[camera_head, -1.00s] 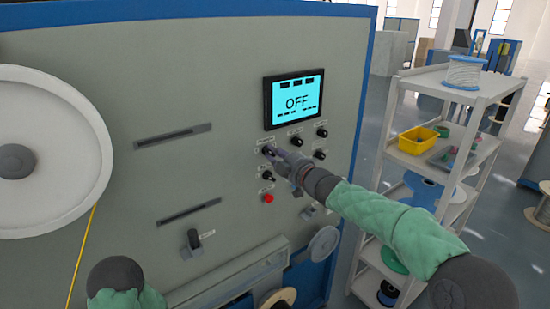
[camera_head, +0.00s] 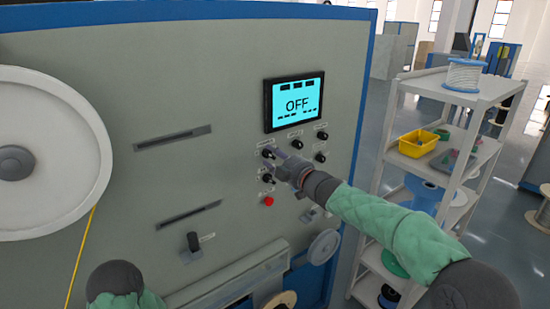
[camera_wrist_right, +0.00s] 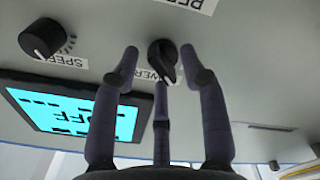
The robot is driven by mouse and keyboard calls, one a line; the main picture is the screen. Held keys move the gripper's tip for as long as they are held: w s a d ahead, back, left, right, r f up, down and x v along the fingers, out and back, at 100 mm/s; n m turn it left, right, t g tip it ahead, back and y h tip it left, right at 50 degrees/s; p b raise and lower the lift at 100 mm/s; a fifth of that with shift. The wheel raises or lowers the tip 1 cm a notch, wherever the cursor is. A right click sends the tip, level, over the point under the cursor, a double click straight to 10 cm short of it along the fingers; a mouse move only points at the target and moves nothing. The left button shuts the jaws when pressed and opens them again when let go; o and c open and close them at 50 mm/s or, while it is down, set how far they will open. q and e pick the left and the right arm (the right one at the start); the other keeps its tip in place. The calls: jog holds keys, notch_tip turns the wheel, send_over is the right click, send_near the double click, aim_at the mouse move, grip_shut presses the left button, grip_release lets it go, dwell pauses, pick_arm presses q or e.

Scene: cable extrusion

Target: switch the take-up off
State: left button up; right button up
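The machine's panel carries a cyan screen (camera_head: 297,103) reading OFF, which also shows upside down in the right wrist view (camera_wrist_right: 75,112). Below it is a black power knob (camera_head: 268,152), its label partly covered. My right gripper (camera_head: 271,164) is at this knob with its fingers spread. In the right wrist view the knob (camera_wrist_right: 162,55) lies between the open fingertips (camera_wrist_right: 160,68), with gaps at both sides. A third finger is below it, close to the pointer. Only part of my left arm shows at the bottom left; its gripper is out of view.
Other black knobs (camera_head: 296,144) and a red button (camera_head: 268,201) surround the hand. A speed knob (camera_wrist_right: 43,38) is beside the fingers in the wrist view. A large white reel (camera_head: 50,150) is at left, a white shelf (camera_head: 485,95) at right.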

jog(key=shift+d+r, duration=0.1)
jog(key=v, duration=1.2)
